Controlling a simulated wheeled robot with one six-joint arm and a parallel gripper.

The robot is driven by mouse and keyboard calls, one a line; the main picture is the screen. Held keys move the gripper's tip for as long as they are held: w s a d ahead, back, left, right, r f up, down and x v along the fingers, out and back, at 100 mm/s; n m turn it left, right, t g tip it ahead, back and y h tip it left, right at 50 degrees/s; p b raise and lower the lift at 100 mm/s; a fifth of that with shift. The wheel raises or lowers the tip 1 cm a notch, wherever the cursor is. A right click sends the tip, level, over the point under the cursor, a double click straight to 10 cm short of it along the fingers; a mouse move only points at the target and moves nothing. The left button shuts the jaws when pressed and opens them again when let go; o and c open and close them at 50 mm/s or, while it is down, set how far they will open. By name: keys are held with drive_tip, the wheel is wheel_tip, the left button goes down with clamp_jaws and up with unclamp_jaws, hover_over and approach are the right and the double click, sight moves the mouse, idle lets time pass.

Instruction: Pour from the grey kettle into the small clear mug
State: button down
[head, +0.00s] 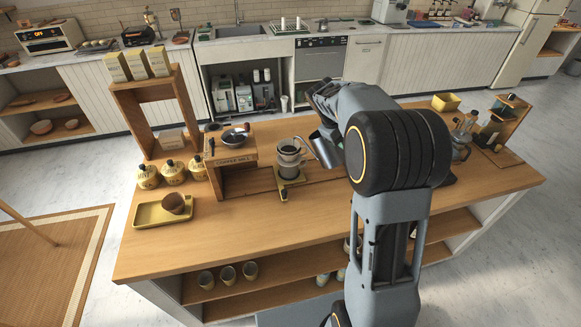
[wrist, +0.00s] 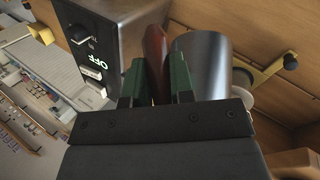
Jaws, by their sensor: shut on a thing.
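The grey kettle (head: 328,150) is at the middle of the wooden cart, its thin spout pointing left toward a pour-over stand. In the wrist view, its smooth grey body (wrist: 203,62) is beside its red-brown handle (wrist: 156,52). My gripper (wrist: 157,88) is shut on that handle, one green finger on each side. In the head view, my arm hides the fingers. A stacked dripper (head: 289,148) with pale bands is on the stand, left of the spout. I cannot clearly make out the small clear mug; whether it is the vessel under the dripper is unclear.
A dark box marked OFF (wrist: 98,55) with a knob is close left of my fingers in the wrist view. A yellow tray (head: 150,216) is further left. The cart's front middle is clear.

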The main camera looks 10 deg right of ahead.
idle(0.4)
drive_tip(key=shift+s+d+f+t+y+b, duration=0.15)
drive_tip(key=shift+f+t+y+b, duration=0.1)
drive_tip(key=shift+f+b, duration=0.35)
drive_tip(key=shift+s+d+f+t+y+b, duration=0.15)
drive_tip(key=shift+f+y+b, duration=0.15)
drive_tip(key=shift+b, duration=0.35)
drive_tip(key=shift+w+a, duration=0.1)
idle(0.4)
drive_tip(key=shift+w+a+r+h+p, duration=0.1)
drive_tip(key=shift+r+h+p, duration=0.25)
drive_tip(key=shift+p, duration=0.3)
drive_tip(key=shift+r+p, duration=0.3)
drive_tip(key=shift+w+r+g, duration=0.1)
drive_tip(key=shift+r+g, duration=0.05)
drive_tip(key=shift+g, duration=0.15)
drive_tip(key=shift+a+r+p, duration=0.1)
drive_tip(key=shift+p, duration=0.25)
drive_tip(key=shift+w+a+r+h+p, duration=0.15)
drive_tip(key=shift+r+h+p, duration=0.25)
drive_tip(key=shift+r+p, duration=0.25)
drive_tip(key=shift+f, duration=0.3)
idle(1.9)
